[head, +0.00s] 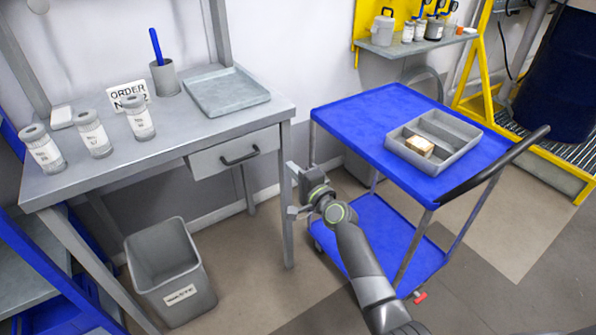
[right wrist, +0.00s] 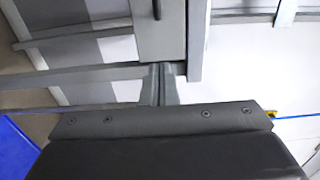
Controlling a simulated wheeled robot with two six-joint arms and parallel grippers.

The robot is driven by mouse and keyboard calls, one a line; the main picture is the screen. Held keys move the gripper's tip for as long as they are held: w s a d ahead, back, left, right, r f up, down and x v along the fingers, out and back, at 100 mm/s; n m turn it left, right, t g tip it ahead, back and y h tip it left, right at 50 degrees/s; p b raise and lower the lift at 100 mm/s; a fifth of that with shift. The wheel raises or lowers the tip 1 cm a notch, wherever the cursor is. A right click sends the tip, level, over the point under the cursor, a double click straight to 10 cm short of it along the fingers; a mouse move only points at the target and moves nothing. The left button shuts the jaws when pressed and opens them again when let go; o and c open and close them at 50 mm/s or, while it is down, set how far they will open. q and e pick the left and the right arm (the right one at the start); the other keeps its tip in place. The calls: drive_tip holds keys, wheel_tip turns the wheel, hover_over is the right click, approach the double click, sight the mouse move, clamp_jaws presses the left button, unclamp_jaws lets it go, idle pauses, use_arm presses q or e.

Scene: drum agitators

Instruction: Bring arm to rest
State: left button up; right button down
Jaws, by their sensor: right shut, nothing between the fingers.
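My right arm comes in from the lower right of the head view and reaches up between the grey table (head: 62,182) and the blue cart (head: 350,118). Its right gripper (head: 291,190) is beside the table's front right leg, below the tabletop and right of the drawer (head: 236,154). In the right wrist view the fingers (right wrist: 160,84) are together and empty. I cannot tell whether the gripper touches the table leg. My left gripper is not in view.
Several labelled jars (head: 94,134), a sign, a pen cup (head: 165,78) and a grey tray (head: 226,91) are on the table. The cart carries a divided tray (head: 464,126) with a small box (head: 419,146). A waste bin (head: 169,270) stands on the floor. Floor at the bottom centre is clear.

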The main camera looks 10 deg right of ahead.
drive_tip(key=s+d+f+n+g+h+p, duration=0.1)
drive_tip(key=s+d+f+n+g+h, duration=0.15)
drive_tip(key=s+f, duration=0.7)
drive_tip(key=s+d+f+n+g+h+p, duration=0.15)
drive_tip(key=s+d+f+g, duration=0.35)
drive_tip(key=f, duration=0.7)
drive_tip(key=s+d+f+n+g+h+p, duration=0.1)
drive_tip(key=s+d+f+n+p, duration=0.15)
drive_tip(key=s+f, duration=0.75)
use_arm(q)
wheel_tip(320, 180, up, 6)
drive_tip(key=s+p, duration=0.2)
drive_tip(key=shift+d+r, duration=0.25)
use_arm(e)
drive_tip(key=s+d+f+n+g, duration=0.2)
drive_tip(key=s+f, duration=0.2)
drive_tip(key=s, duration=0.8)
drive_tip(key=s+d+f+n+g+h, duration=0.1)
drive_tip(key=s+d+f+n+g, duration=0.1)
drive_tip(key=s, duration=1)
drive_tip(key=s+d+f+n+g+h, duration=0.1)
drive_tip(key=s+f, duration=0.5)
drive_tip(key=s, duration=0.6)
drive_tip(key=shift+d+f+n+g, duration=0.35)
drive_tip(key=shift+d+n+g, duration=0.45)
drive_tip(key=shift+n+g, duration=0.3)
